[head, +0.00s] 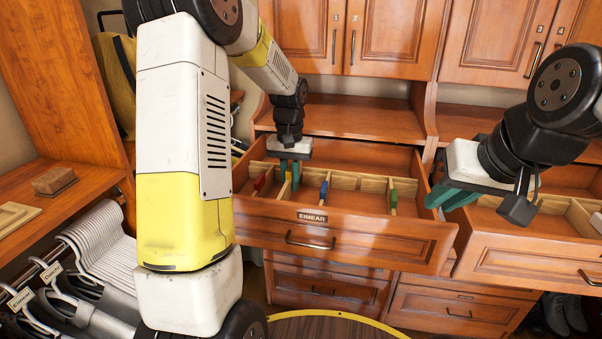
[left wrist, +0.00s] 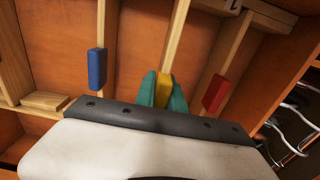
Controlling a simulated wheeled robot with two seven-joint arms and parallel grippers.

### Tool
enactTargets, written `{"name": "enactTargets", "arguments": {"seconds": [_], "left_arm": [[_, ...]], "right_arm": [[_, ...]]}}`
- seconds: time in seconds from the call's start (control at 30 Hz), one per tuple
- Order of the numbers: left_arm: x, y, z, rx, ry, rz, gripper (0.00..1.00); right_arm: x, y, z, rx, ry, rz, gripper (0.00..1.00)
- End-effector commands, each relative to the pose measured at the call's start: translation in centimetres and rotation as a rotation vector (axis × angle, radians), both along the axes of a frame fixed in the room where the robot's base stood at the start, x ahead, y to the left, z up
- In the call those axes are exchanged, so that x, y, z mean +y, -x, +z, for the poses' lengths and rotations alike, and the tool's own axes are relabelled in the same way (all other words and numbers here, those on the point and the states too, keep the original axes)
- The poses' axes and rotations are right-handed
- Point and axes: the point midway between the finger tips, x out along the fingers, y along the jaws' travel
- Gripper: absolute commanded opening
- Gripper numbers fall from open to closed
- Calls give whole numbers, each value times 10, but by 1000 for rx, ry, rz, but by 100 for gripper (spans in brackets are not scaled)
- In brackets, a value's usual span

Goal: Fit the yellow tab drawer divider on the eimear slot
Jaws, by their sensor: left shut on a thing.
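The open drawer labelled EIMEAR (head: 312,217) is at the centre of the head view. My left gripper (head: 289,178) is over its left part, pointing down, shut on the yellow tab divider. In the left wrist view the yellow tab (left wrist: 164,88) is between the teal fingers, and its wooden strip (left wrist: 180,32) runs away from them. It lies between the blue tab divider (left wrist: 97,68) and the red tab divider (left wrist: 214,92). Whether the strip is seated in a slot is hidden. My right gripper (head: 456,197) is at the right; its finger gap is unclear.
A green tab divider (head: 392,197) stands farther right in the EIMEAR drawer. Another open drawer (head: 540,255) is at the right, below my right gripper. Closed cabinet doors (head: 395,35) are above. Hangers (head: 103,245) are at the left.

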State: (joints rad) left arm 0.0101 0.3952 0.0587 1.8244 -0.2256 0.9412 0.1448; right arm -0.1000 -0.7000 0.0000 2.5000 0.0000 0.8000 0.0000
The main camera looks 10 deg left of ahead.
Motion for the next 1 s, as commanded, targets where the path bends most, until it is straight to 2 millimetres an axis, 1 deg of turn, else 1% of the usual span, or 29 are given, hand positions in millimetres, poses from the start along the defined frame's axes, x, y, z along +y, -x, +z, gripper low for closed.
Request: {"name": "enactTargets", "arguments": {"seconds": [0.57, 1.0], "left_arm": [[0, 0, -2, 1, 0, 0, 0], [0, 0, -15, 1, 0, 0, 0]], "right_arm": [[0, 0, 0, 0, 0, 0, 17], [0, 0, 0, 0, 0, 0, 17]]}}
